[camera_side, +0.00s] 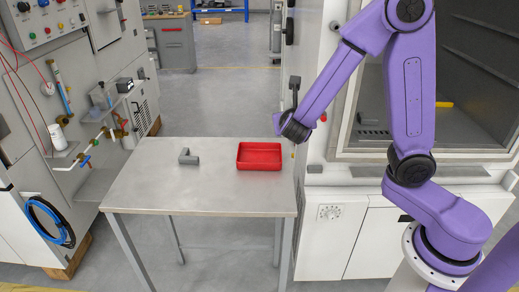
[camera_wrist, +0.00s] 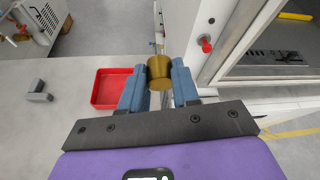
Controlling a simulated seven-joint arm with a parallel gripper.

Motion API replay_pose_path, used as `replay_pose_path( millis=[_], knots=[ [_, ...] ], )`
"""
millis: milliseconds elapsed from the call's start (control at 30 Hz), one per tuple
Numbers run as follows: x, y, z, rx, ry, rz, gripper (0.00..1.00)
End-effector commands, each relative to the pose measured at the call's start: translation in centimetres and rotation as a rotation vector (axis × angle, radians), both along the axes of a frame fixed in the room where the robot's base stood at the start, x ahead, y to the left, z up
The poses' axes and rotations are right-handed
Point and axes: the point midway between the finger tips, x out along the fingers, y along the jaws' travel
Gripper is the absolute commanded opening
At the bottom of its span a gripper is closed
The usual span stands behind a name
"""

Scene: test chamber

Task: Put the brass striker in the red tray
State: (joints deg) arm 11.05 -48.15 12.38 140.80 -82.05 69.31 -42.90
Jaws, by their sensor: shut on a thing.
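The brass striker (camera_wrist: 160,73) is a short golden cylinder between the two blue-grey fingers of my gripper (camera_wrist: 159,88) in the wrist view. My gripper is shut on it and holds it up in the air. The red tray (camera_wrist: 97,104) is left of the fingers in the wrist view, and no contents show in it. In the side view the red tray (camera_side: 259,167) sits at the right of the table. My arm ends above and right of the tray there; the fingers and striker cannot be made out in that view.
A grey angled block (camera_side: 188,157) lies on the grey table (camera_side: 200,195), left of the tray, with bare surface around it. A white cabinet (camera_side: 330,232) and a chamber with a red knob (camera_wrist: 206,45) stand close on the right. A panel with tubing stands left.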

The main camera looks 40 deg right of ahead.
Motion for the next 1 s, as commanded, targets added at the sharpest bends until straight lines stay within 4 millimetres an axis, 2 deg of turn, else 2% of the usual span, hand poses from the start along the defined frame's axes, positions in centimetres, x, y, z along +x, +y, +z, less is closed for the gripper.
replay_pose_path(
  millis=[167,267,367,733,1000],
  knots=[
    [-0.1,0.1,-1.6,-0.001,0.0,-0.002,0.0],
    [0.5,0.1,-2.1,0.001,-0.002,-0.004,0.0],
    [1.9,-0.1,-2.8,0.001,-0.002,-0.006,0.0],
    [9.2,-0.5,-6.0,0.0,-0.002,-0.006,0.0],
    [12.0,-0.6,-9.6,0.001,-0.001,-0.005,0.0]
  ],
)
